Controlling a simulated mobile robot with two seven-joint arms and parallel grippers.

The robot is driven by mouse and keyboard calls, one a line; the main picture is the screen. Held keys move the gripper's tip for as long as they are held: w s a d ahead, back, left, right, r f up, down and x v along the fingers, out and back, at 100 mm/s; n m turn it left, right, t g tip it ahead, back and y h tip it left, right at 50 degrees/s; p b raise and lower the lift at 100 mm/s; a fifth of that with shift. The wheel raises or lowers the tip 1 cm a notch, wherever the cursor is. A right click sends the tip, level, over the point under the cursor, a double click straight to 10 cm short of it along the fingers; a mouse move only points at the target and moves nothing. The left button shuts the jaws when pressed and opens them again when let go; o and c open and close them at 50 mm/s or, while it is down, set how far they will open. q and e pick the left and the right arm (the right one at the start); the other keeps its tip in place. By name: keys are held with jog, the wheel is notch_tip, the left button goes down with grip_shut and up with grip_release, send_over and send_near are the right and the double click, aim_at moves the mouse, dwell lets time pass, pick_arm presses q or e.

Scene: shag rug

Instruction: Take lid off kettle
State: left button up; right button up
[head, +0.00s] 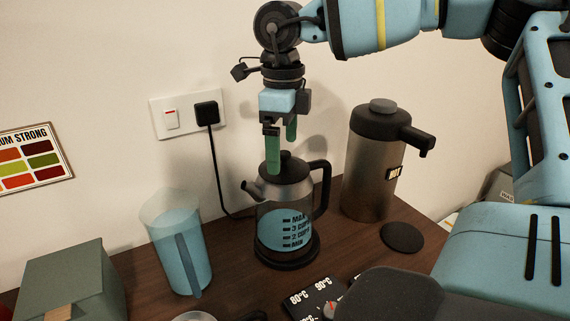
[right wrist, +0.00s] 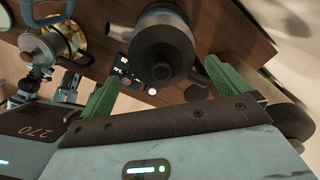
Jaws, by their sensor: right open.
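In the right wrist view, the lid (right wrist: 163,50) lies between and beyond the open green fingers, with nothing held. My left gripper is not clearly in view.
A blue jug (head: 180,250) and a grey-green box (head: 85,280) stand left of the kettle. A steel flask (head: 372,165) stands right behind it, with a black disc (head: 402,238) in front. A black temperature panel (head: 315,297) lies in front. A plug (head: 207,112) and cord hang behind.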

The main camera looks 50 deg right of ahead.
aim_at(284, 152)
jog(key=shift+d+f, duration=0.1)
jog(key=shift+f, duration=1.35)
jog(key=c, duration=0.8)
jog(key=shift+o, duration=0.2)
jog(key=shift+r, duration=0.15)
notch_tip(284, 152, up, 10)
jog(key=shift+f, duration=0.1)
